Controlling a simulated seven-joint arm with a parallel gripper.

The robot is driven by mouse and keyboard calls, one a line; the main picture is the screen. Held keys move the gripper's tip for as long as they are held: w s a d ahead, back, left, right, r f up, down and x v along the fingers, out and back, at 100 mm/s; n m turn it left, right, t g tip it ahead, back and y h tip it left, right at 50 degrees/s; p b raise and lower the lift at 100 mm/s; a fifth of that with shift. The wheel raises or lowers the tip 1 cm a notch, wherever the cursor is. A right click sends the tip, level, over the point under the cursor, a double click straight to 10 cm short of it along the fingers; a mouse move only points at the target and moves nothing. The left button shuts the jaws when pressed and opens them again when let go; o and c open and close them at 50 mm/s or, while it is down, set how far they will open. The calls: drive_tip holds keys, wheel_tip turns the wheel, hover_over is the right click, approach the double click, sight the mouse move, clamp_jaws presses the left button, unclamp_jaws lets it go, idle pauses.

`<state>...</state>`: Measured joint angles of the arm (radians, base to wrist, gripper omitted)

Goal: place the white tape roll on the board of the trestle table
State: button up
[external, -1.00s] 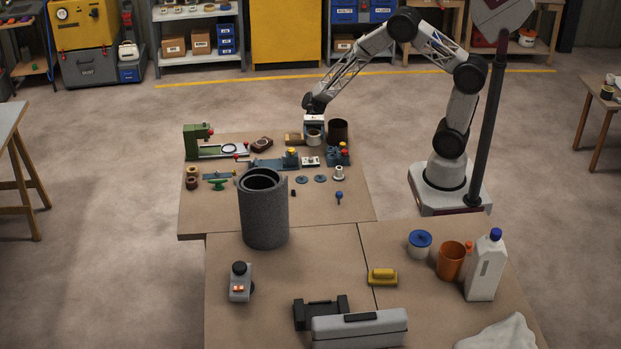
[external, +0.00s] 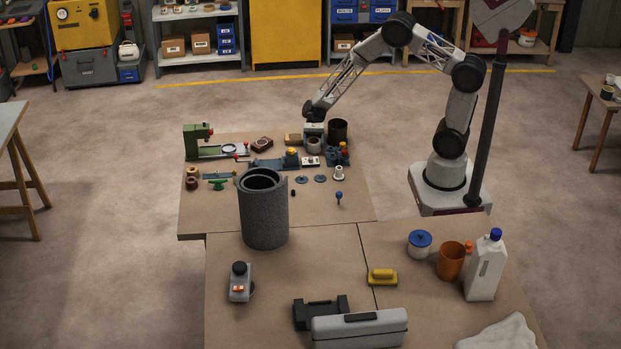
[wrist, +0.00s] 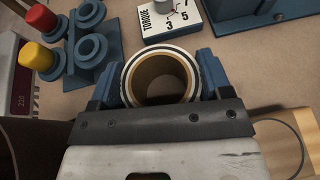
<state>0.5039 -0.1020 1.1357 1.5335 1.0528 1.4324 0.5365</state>
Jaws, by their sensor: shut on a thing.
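The white tape roll (wrist: 162,53), with a brown core, is upright between the blue fingers of my gripper (wrist: 160,80) in the wrist view. The fingers are shut on its two sides. In the external view my gripper (external: 314,133) and the tape roll (external: 314,147) are at the far edge of the brown-topped table (external: 300,215). The roll is over or on this board; I cannot tell whether it touches.
A tall grey cylinder (external: 264,215) stands nearer the camera. The board's front right is mostly clear.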

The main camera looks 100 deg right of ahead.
drive_tip(key=shift+f, duration=0.15)
drive_tip(key=o, duration=0.9)
drive_tip(key=shift+d+r, duration=0.1)
drive_tip(key=shift+r, duration=0.1)
drive_tip(key=v, duration=1.1)
drive_tip(key=shift+s+d+r, duration=0.1)
drive_tip(key=shift+d+r, duration=0.05)
drive_tip(key=shift+d, duration=0.2)
drive_tip(key=shift+a, duration=0.1)
